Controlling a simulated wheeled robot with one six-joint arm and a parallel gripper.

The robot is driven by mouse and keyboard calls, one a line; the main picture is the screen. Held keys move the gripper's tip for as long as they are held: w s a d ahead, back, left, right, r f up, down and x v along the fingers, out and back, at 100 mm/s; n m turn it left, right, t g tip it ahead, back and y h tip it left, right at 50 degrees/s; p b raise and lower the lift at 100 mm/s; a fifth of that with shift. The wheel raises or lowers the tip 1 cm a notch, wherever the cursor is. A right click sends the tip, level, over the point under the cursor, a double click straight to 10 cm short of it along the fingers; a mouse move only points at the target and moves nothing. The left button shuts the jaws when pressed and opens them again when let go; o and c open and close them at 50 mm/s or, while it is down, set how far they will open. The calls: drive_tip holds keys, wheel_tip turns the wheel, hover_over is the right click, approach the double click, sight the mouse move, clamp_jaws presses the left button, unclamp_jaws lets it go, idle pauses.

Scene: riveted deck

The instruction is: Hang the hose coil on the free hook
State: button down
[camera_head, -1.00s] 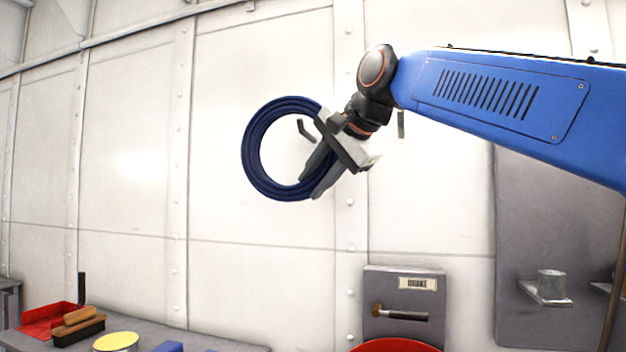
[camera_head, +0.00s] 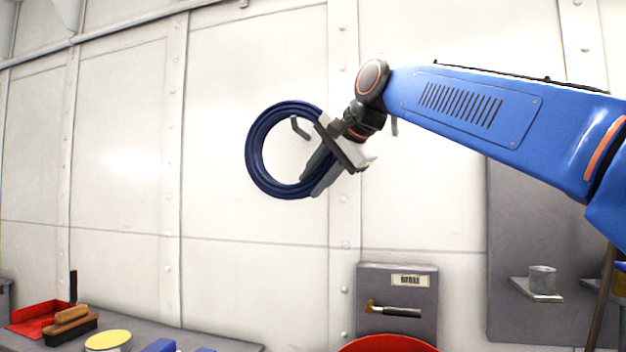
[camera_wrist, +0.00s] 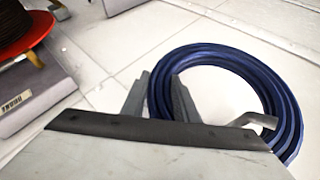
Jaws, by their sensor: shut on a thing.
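The hose coil (camera_head: 256,160) is a dark blue ring, held upright in front of the white wall. My gripper (camera_head: 311,187) is shut on its lower right side in the head view. In the wrist view my gripper (camera_wrist: 159,88) has the near left side of the coil (camera_wrist: 217,55) between its fingers. A grey hook (camera_head: 299,128) shows within the coil's opening, close to its upper inner edge. The hook (camera_wrist: 256,121) also shows inside the ring in the wrist view. I cannot tell whether the coil rests on it. Another hook (camera_head: 395,127) is partly hidden behind my arm.
A bench at lower left holds a red dustpan (camera_head: 38,318), a brush (camera_head: 70,325) and a yellow-topped tin (camera_head: 108,341). A grey cup (camera_head: 542,279) stands on a right shelf.

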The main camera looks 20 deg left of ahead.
drive_tip(key=shift+w, duration=0.6)
drive_tip(key=shift+w+d+f, duration=0.1)
drive_tip(key=shift+w+f, duration=0.45)
drive_tip(key=shift+f, duration=0.2)
drive_tip(key=shift+w+f, duration=0.1)
drive_tip(key=shift+f, duration=0.4)
drive_tip(key=shift+f, duration=0.1)
drive_tip(key=c, duration=1.3)
unclamp_jaws()
drive_tip(key=v, duration=1.7)
drive_tip(key=shift+d, duration=0.15)
